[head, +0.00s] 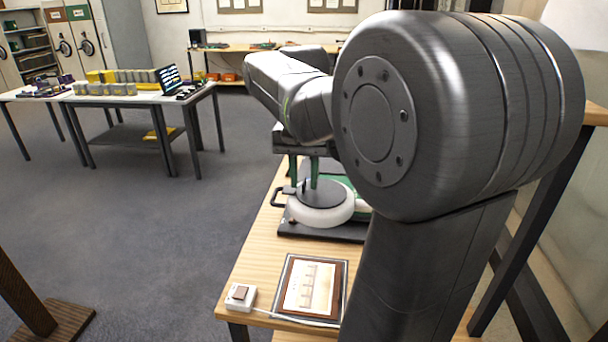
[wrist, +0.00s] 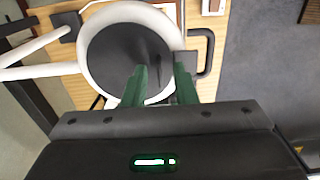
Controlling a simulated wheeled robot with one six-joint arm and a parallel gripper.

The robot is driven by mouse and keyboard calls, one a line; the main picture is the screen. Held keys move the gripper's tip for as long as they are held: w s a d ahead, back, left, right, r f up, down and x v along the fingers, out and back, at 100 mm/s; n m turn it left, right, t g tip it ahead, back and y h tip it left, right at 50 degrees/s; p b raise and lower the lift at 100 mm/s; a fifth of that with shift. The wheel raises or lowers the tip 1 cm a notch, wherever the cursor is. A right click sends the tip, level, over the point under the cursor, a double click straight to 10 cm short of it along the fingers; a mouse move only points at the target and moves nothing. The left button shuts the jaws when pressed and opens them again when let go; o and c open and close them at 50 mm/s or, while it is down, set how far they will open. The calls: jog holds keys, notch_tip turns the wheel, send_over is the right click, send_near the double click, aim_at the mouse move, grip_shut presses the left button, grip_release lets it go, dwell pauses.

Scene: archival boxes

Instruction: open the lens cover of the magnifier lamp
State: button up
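The magnifier lamp's white ring (head: 320,216) stands on a dark base on the wooden table; the ring also shows in the wrist view (wrist: 125,13). The dark round lens cover (head: 330,196) lies flat over the ring's middle, and it fills the ring in the wrist view (wrist: 108,60). A small thin upright tab (wrist: 157,62) shows on the cover. A black handle (head: 277,197) sticks out at one side. My gripper (wrist: 161,72) has green fingers standing apart, over the cover's edge near the tab. Nothing is seen held; contact with the tab cannot be told.
A framed document (head: 312,288) and a white switch box (head: 240,297) with a cable lie on the table's near part. A white table (head: 140,97) with boxes stands at the far left. Open grey floor lies between. My arm hides much of the right side.

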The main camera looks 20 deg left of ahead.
jog(key=shift+c, duration=0.4)
grip_shut()
dwell(0.9)
